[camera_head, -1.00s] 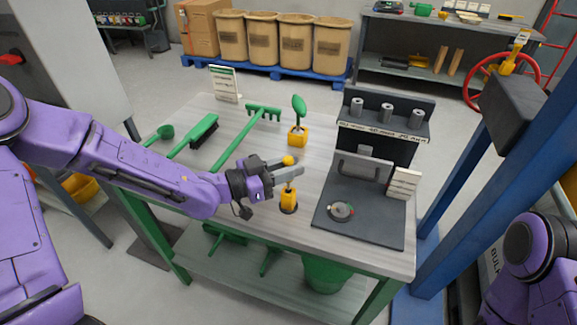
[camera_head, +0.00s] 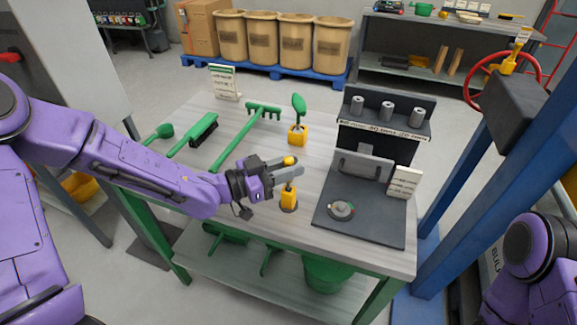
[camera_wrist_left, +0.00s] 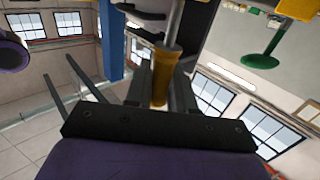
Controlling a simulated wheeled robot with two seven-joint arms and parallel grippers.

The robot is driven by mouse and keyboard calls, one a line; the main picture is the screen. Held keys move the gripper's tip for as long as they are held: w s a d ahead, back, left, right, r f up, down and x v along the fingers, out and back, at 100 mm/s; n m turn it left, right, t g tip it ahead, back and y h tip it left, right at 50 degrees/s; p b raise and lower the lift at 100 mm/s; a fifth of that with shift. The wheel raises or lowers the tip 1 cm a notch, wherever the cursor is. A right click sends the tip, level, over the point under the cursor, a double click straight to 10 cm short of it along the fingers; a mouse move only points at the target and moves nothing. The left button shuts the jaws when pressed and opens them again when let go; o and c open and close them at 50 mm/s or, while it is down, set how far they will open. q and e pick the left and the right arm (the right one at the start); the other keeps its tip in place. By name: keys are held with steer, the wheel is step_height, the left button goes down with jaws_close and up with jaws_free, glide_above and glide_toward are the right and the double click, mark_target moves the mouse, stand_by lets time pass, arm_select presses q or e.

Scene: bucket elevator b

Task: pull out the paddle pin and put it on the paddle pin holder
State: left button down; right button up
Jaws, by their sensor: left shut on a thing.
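My left gripper (camera_head: 288,172) is shut on the paddle pin, above the front middle of the table. The pin's yellow knob (camera_head: 290,160) shows above the fingers. In the left wrist view, its yellow grip (camera_wrist_left: 160,80) sits between the fingers and a grey shaft (camera_wrist_left: 173,25) runs beyond it. Directly below the fingers is a yellow upright piece (camera_head: 288,198) on a small dark round base. I cannot tell whether the pin is seated in it. My right gripper is out of view; only part of my right arm shows at the lower right.
A yellow block with a green paddle (camera_head: 298,104) stands behind the gripper. A green rake (camera_head: 240,137) and brush (camera_head: 204,129) lie to the left. A dark board (camera_head: 365,222) with a round dial and a rack of grey cylinders (camera_head: 388,110) are to the right.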

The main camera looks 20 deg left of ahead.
arm_select(q)
steer(key=shift+f+b, duration=1.35)
steer(key=shift+f, duration=0.3)
steer(key=c, duration=0.9)
jaws_free()
steer(key=v, duration=1)
steer(key=shift+s+a, duration=0.15)
steer(key=shift+s, duration=0.05)
